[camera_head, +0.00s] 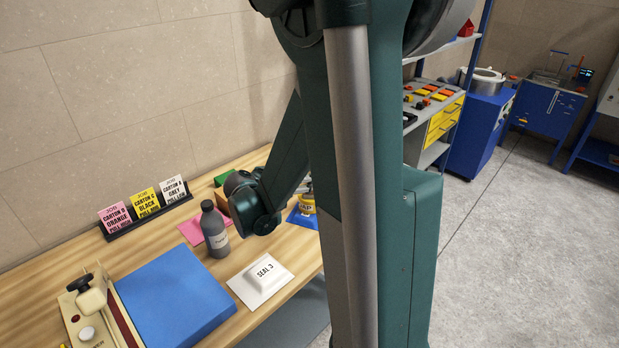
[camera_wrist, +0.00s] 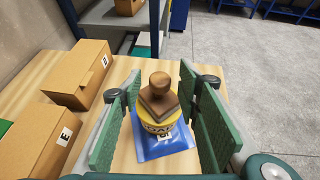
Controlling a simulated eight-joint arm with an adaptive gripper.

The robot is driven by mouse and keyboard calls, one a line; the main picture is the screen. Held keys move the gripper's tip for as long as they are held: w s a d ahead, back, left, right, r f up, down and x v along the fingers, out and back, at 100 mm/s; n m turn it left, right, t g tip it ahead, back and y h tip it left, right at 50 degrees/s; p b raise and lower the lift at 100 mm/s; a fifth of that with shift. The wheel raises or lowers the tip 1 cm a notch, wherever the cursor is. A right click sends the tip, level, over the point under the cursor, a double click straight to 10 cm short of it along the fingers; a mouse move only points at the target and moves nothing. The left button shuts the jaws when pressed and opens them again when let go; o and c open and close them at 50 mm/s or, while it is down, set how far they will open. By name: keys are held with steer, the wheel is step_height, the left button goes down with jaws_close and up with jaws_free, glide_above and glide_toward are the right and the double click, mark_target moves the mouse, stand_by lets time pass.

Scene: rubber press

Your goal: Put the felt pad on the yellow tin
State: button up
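The yellow tin (camera_wrist: 160,128), with a partly readable label, stands on a blue mat (camera_wrist: 150,150) in the wrist view. A brown block with a round knob (camera_wrist: 158,99), which I take to be the felt pad, sits upright on top of the tin; its underside is hidden. My gripper (camera_wrist: 161,90) is open, its green fingers on either side of the block with visible gaps. In the head view, the yellow tin (camera_head: 307,206) shows partly behind my arm, and my fingers are mostly hidden.
Cardboard boxes (camera_wrist: 77,75) stand left in the wrist view. A shelf rack stands beyond.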

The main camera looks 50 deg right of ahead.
steer(key=v, duration=0.9)
steer(key=shift+a+p, duration=0.15)
steer(key=shift+p, duration=0.3)
steer(key=shift+r, duration=0.1)
steer(key=s+a+r+m+t+y, duration=0.1)
steer(key=s+a+m+y, duration=0.3)
steer(key=a, duration=0.6)
steer(key=s+a+r+m+t+y, duration=0.1)
steer(key=s+a+m+y, duration=0.3)
steer(key=a+m, duration=0.5)
steer(key=s+a+r+m+t+y, duration=0.1)
steer(key=s+a+m+t+y, duration=0.2)
steer(key=a, duration=0.9)
steer(key=shift+s+a+r+m+t+y, duration=0.15)
steer(key=shift+s+m+t+y, duration=0.15)
steer(key=shift+s+m+y, duration=0.95)
steer(key=shift+s+m+h, duration=0.2)
steer(key=shift+m+h, duration=0.15)
steer(key=shift+m, duration=0.1)
